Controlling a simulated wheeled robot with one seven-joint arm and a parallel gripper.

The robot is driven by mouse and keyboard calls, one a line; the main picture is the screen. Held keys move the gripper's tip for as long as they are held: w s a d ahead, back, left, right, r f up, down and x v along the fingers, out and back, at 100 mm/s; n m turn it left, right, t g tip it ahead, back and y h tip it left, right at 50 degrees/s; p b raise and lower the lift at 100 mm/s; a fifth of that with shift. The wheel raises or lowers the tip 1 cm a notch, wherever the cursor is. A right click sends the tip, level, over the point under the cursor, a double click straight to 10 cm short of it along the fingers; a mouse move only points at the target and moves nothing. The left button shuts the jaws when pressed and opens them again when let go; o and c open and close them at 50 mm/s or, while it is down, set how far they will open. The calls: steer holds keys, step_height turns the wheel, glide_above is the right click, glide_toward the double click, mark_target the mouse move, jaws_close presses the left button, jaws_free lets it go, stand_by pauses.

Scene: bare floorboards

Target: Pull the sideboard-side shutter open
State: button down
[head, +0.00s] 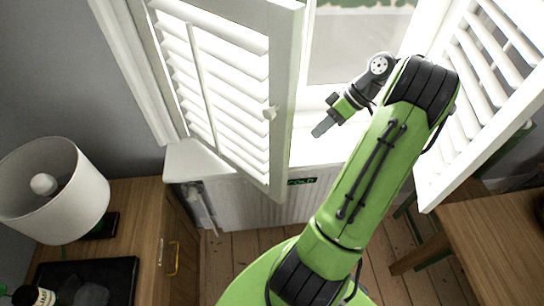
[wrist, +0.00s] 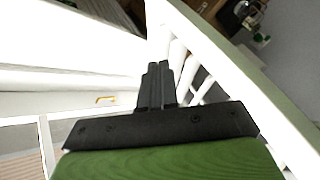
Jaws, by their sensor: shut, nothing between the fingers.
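The sideboard-side shutter (head: 215,95) is the white louvred panel on the left in the head view. It stands swung partly into the room, with a small knob (head: 269,113) near its free edge. My gripper (head: 323,126) is shut and empty, to the right of that free edge, in front of the bright window and apart from the knob. In the wrist view my gripper's fingers (wrist: 158,80) are together, and a white slatted panel (wrist: 200,75) runs close along their right side. I cannot tell whether they touch it.
The other shutter (head: 485,95) stands open at the right. A wooden sideboard (head: 150,205) with a white lamp (head: 55,190) is at the left. A radiator (head: 245,200) sits below the sill. A wooden table (head: 500,240) is at lower right.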

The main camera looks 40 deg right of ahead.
steer(key=w+a+f+b, duration=0.2)
steer(key=a+f+b, duration=0.2)
steer(key=a+f, duration=0.4)
steer(key=shift+a, duration=0.15)
steer(key=shift+w, duration=0.1)
